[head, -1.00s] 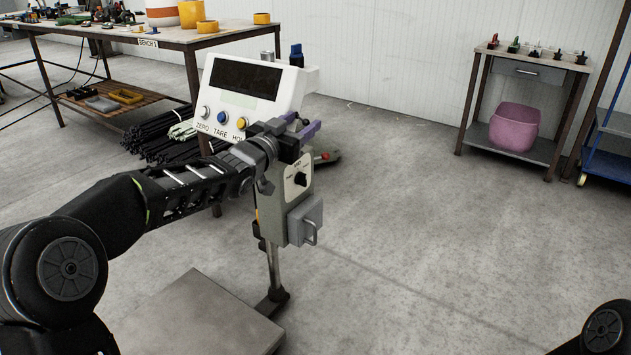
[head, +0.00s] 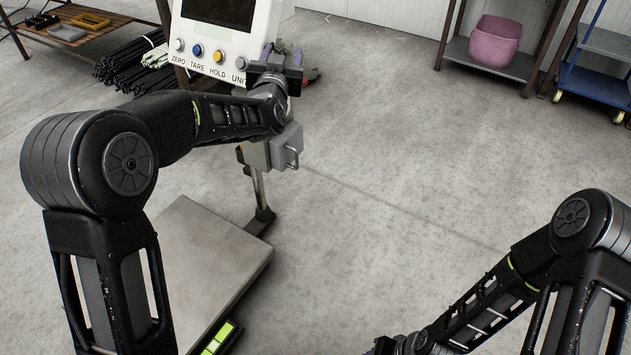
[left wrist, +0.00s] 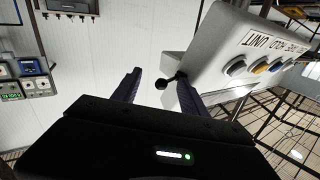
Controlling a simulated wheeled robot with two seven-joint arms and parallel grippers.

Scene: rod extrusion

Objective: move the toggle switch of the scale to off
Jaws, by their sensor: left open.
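The scale has a white display head (head: 225,40) with a dark screen and a row of buttons, on a post (head: 260,190) above a flat grey platform (head: 205,250). In the left wrist view the head's housing (left wrist: 235,50) fills the upper right. A small dark toggle switch (left wrist: 164,84) sticks out from its side. My left gripper (head: 283,52) is at the head's lower right side. In the left wrist view its open fingers (left wrist: 160,78) stand either side of the toggle; contact cannot be told. Only part of my right gripper (head: 385,346) shows at the bottom edge.
A grey box with a handle (head: 286,147) is on the post below my left gripper. Dark rods (head: 130,65) lie at the back left. A pink bin (head: 494,40) sits on a shelf at the back right. The floor between is clear.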

